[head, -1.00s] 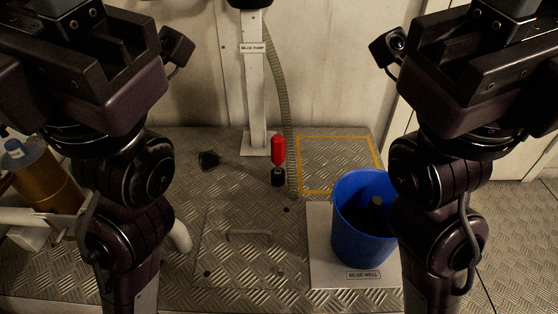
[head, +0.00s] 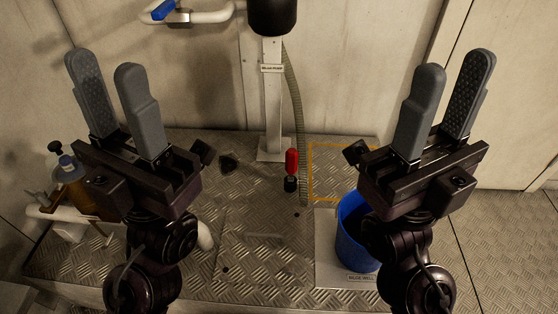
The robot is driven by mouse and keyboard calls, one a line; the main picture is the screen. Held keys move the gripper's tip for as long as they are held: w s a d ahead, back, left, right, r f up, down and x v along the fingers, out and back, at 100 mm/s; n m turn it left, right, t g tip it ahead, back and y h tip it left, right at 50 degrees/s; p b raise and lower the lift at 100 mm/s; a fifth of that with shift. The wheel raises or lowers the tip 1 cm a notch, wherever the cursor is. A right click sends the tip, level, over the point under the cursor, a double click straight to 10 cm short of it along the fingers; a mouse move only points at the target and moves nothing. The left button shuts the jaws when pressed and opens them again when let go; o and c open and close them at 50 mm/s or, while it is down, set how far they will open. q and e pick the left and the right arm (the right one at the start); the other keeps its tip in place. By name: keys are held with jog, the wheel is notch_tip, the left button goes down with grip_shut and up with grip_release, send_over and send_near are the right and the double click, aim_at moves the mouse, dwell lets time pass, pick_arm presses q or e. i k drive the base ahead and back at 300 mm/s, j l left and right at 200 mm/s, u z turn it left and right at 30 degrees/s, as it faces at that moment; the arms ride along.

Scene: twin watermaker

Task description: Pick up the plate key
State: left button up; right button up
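A small tool with a red grip and black lower end (head: 291,162) stands upright on the metal tread floor near the middle of the head view. It looks like the plate key, but I cannot be sure. My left gripper (head: 107,68) is at the left with its two grey fingers apart and pointing up, empty. My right gripper (head: 455,67) is at the right, also with fingers apart, pointing up and empty. Both are well apart from the red tool, one on each side. A floor plate (head: 262,235) lies in front of the tool.
A blue bucket (head: 352,240) stands front right, partly behind my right arm, by the label "BILGE WELL" (head: 361,277). A white post (head: 272,105) and ribbed hose (head: 299,130) rise behind the tool. Bottles (head: 70,175) and white pipes (head: 205,235) are at left.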

aim_at(291, 155)
jog(key=l+u, duration=0.15)
jog(key=u, duration=0.25)
jog(key=k+l+u, duration=0.1)
jog(key=u, duration=0.25)
jog(key=l+u, duration=0.1)
jog(key=u, duration=0.3)
jog(key=k+u, duration=0.15)
jog(key=u, duration=0.2)
jog(key=k+l, duration=0.35)
jog(key=i+l, duration=0.1)
